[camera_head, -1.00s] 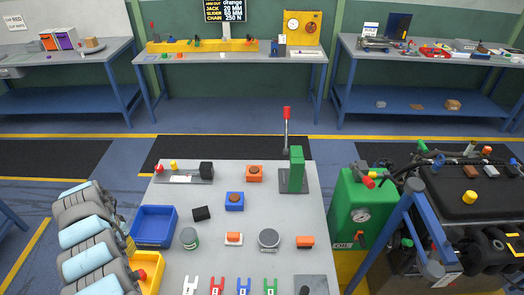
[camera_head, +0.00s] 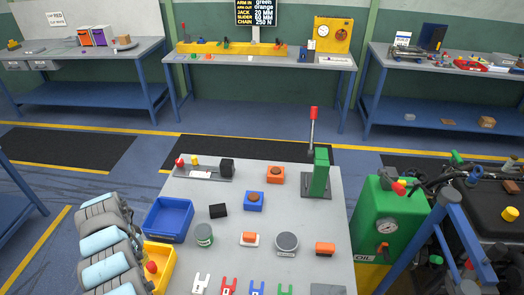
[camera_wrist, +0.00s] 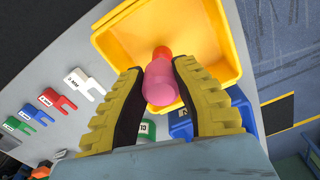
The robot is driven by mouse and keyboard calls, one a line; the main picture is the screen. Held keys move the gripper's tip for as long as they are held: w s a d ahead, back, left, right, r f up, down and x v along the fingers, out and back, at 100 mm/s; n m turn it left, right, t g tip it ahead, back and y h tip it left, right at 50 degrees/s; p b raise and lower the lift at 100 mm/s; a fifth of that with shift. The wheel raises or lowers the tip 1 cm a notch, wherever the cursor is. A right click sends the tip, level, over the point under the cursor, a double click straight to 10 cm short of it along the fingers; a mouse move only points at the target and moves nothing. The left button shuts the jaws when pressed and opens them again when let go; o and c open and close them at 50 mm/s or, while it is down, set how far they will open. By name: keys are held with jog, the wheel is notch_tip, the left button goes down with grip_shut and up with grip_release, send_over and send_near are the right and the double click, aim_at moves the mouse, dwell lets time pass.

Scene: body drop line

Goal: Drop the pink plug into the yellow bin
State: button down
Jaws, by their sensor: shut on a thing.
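My gripper (camera_wrist: 160,72) is shut on the pink plug (camera_wrist: 159,88), with one yellow-ridged finger on each side of it. In the wrist view the plug is held over the opening of the yellow bin (camera_wrist: 215,28). A red, round-topped piece (camera_wrist: 162,54) shows just beyond the plug, against the bin; I cannot tell whether the two touch. In the head view the yellow bin (camera_head: 166,262) sits at the table's left front edge, partly hidden by my arm, and a red piece (camera_head: 151,267) shows in it. My gripper and the pink plug are not visible there.
A blue bin (camera_head: 168,219) stands just behind the yellow bin. A green can (camera_head: 204,235), a black block (camera_head: 218,211) and several coloured fork-shaped pieces lie to its right. A green lever stand (camera_head: 319,175) rises at the table's back right.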

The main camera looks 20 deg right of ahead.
jog(key=shift+f, duration=0.15)
jog(key=c, duration=0.9)
grip_release()
notch_tip(320, 180, up, 12)
dwell(0.4)
